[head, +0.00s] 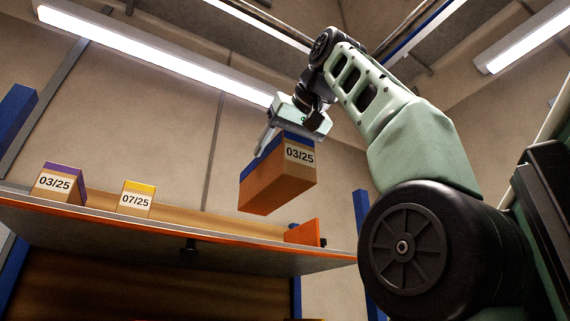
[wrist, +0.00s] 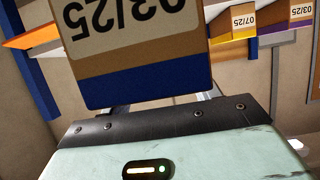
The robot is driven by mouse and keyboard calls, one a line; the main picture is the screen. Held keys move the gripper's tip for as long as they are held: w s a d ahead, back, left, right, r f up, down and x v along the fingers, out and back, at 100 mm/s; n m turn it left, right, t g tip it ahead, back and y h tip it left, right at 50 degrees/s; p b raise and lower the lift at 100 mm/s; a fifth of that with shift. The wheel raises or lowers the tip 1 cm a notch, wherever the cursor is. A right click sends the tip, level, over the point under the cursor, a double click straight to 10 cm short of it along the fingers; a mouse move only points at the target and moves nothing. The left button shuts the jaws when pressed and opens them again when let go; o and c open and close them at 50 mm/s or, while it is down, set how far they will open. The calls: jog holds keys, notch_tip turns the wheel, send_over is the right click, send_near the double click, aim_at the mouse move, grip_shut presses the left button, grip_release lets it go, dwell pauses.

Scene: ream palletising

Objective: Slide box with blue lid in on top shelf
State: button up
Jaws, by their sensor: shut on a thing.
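The box with the blue lid (head: 277,177) is brown with a white 03/25 label. It hangs in the air above the right part of the top shelf (head: 170,232), slightly tilted in the head view. My gripper (head: 283,135) is shut on its upper, blue-lidded end from above. In the wrist view the box (wrist: 140,45) fills the upper middle, with its label upside down and the blue band nearest my gripper (wrist: 150,105). The fingertips are mostly hidden by the box. The box is apart from the shelf surface.
On the shelf stand a purple-lidded 03/25 box (head: 59,183) at the left and a yellow-lidded 07/25 box (head: 136,199) beside it. An orange plate (head: 303,233) stands near the right end. Shelf room between the yellow box and this plate looks free. Blue uprights (head: 362,225) flank the shelf.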

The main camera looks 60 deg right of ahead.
jog(key=w+d+p, duration=0.2)
jog(key=w+d, duration=0.2)
jog(key=w, duration=0.3)
jog(key=w+d+f+p, duration=0.1)
jog(key=w+d+p, duration=0.1)
jog(key=w+d, duration=0.3)
jog(key=w+d+f+p, duration=0.1)
jog(key=w+d, duration=0.4)
jog(key=w, duration=0.6)
jog(key=shift+w+d+p, duration=0.2)
jog(key=shift+p, duration=0.25)
jog(key=shift+r, duration=0.1)
jog(key=o, duration=1.6)
jog(key=shift+c, duration=0.2)
jog(key=v, duration=1.7)
jog(key=shift+s+a, duration=0.15)
jog(key=shift+s, duration=0.05)
